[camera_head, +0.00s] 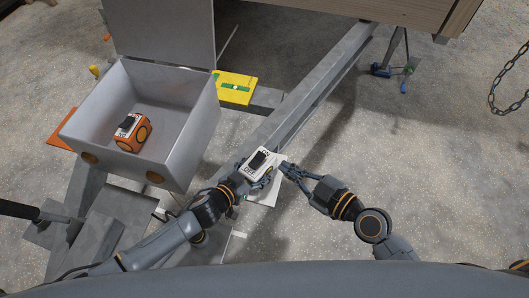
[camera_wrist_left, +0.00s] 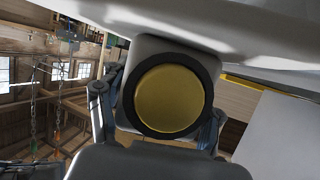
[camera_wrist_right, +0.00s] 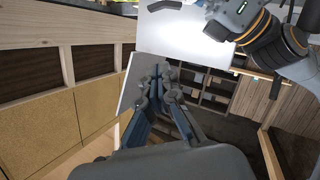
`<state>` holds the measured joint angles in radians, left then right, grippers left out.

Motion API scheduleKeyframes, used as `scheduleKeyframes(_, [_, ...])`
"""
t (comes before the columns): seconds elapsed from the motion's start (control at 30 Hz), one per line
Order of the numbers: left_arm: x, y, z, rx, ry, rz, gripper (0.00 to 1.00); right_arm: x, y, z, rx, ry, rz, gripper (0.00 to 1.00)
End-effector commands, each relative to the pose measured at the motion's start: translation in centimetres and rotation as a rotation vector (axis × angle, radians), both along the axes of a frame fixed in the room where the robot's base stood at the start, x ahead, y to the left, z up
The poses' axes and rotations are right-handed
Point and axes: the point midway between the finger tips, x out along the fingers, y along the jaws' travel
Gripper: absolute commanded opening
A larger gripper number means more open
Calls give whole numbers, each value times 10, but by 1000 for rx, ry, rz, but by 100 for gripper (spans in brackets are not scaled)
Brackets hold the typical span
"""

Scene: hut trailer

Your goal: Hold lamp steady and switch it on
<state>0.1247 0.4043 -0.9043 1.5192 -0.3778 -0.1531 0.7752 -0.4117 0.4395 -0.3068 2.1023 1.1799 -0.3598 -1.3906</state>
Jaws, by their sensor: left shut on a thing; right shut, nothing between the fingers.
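My left gripper (camera_head: 247,176) is shut on a small white lamp (camera_head: 249,169) with a dark switch on its upper face and dark lettering. In the left wrist view the lamp's round yellow lens (camera_wrist_left: 169,98) with a black rim faces the camera, between the fingers. My right gripper (camera_head: 287,168) is shut and empty, its fingertips close to the lamp's right side. I cannot tell whether they touch it. The right wrist view shows the closed fingertips (camera_wrist_right: 162,82) in front of a pale surface. The lens shows no clear glow.
An open grey box (camera_head: 195,125) at the left holds an orange lamp-like unit (camera_head: 134,135). A yellow level-like item (camera_head: 235,87) lies behind it. A grey metal beam (camera_head: 310,85) runs diagonally beneath my grippers. A chain (camera_head: 508,85) hangs at the right. The floor at right is mostly clear.

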Motion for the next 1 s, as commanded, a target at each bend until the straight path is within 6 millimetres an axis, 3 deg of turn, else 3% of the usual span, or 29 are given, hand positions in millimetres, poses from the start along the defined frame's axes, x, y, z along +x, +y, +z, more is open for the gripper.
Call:
scheduleKeyframes(0.37, [-2,1,-5,6,7,0,24,13,12,-4,4,-1,-1,0])
scheduleKeyframes(0.8, [-2,1,-5,6,8,0,24,72,69,-21,6,0,0,0])
scheduleKeyframes(1.0, [-2,1,-5,6,8,1,24,79,61,-48,0,4,1,0])
